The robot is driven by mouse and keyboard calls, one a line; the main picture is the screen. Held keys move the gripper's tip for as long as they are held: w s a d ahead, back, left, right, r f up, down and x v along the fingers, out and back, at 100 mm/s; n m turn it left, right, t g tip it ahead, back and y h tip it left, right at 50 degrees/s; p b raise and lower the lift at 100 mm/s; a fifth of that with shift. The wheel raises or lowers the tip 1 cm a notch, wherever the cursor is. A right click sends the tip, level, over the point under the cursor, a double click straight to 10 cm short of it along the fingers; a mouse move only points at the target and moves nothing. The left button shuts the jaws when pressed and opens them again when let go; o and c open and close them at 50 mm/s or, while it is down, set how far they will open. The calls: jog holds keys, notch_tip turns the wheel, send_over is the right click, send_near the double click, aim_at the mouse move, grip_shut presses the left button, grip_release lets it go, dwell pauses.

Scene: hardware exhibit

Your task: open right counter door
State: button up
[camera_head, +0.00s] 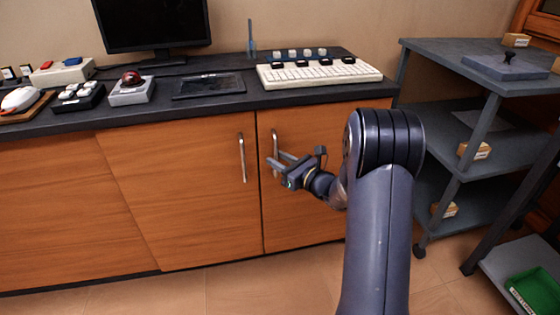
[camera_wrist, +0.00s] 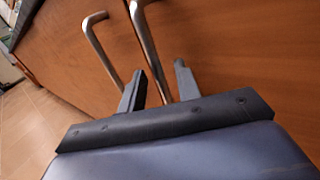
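The right counter door (camera_head: 310,140) is a wooden panel that looks closed, with a vertical metal bar handle (camera_head: 275,143) near its left edge. My gripper (camera_head: 277,159) is at the lower part of this handle. In the wrist view, the two dark fingers (camera_wrist: 160,80) stand apart, and the handle (camera_wrist: 147,40) runs down into the gap between them. I see space beside the bar, so the fingers do not look closed on it. The handle's lower end is partly hidden by the gripper.
The left door (camera_head: 180,170) has its own handle (camera_head: 242,158) close beside, also seen in the wrist view (camera_wrist: 100,45). The countertop (camera_head: 220,100) carries a keyboard (camera_head: 320,74) and a monitor (camera_head: 152,22). A grey shelf cart (camera_head: 470,125) stands at the right. Floor shows in front.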

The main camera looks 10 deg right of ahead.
grip_shut()
dwell(0.4)
